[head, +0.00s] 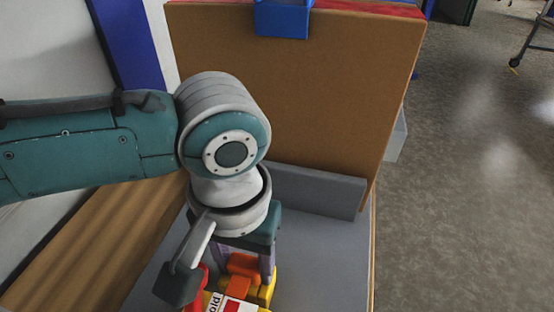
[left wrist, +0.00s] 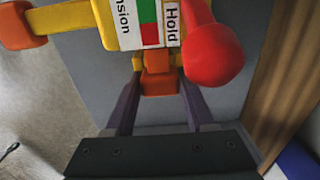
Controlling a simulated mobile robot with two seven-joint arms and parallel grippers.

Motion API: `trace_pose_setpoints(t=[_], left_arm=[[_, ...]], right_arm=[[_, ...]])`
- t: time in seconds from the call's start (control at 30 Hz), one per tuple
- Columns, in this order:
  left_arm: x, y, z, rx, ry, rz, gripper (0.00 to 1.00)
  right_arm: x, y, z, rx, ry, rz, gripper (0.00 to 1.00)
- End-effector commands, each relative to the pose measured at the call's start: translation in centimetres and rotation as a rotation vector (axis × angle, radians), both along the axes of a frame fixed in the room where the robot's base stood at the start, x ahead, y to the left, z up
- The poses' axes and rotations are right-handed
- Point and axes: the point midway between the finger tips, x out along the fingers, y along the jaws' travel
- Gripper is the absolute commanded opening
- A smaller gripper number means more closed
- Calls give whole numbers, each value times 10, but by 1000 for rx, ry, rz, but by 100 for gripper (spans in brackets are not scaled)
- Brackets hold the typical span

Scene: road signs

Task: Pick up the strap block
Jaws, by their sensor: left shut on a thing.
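The strap block (head: 262,295) is a yellow piece with orange parts, a red knob and a white label, at the bottom of the head view and partly cut off. In the left wrist view the strap block (left wrist: 108,27) shows a label reading "Hold", with green and red fields, a round red knob at right and an orange end at left. My left gripper (head: 256,268) points down at it. In the left wrist view its two purple-grey fingers (left wrist: 160,92) stand on either side of the block's orange part, shut on it. My right gripper is out of view.
A tall brown board (head: 300,100) stands upright behind, with a blue bracket (head: 282,22) at its top. A low grey ledge (head: 315,190) runs along its foot. A grey surface (head: 330,255) lies below the gripper, wood (head: 110,240) at left. Open floor (head: 460,200) is at right.

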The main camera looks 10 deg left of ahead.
Motion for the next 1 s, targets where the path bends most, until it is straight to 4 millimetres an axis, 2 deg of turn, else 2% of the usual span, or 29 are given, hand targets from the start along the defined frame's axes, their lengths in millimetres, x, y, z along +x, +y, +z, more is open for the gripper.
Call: trace_pose_setpoints(t=[0.17, 0.37, 0.57, 0.8, 1.0], left_arm=[[0, 0, 2, 0, 0, 0, 0], [0, 0, 20, -2, -1, 0, 0], [1, 0, 68, -2, -3, 0, 0], [1, -1, 141, -3, -4, 0, 0], [1, 0, 182, -2, -2, 1, 0]], right_arm=[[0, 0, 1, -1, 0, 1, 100], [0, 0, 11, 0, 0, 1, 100], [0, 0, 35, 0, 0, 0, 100], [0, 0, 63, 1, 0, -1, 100], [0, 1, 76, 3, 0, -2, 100]])
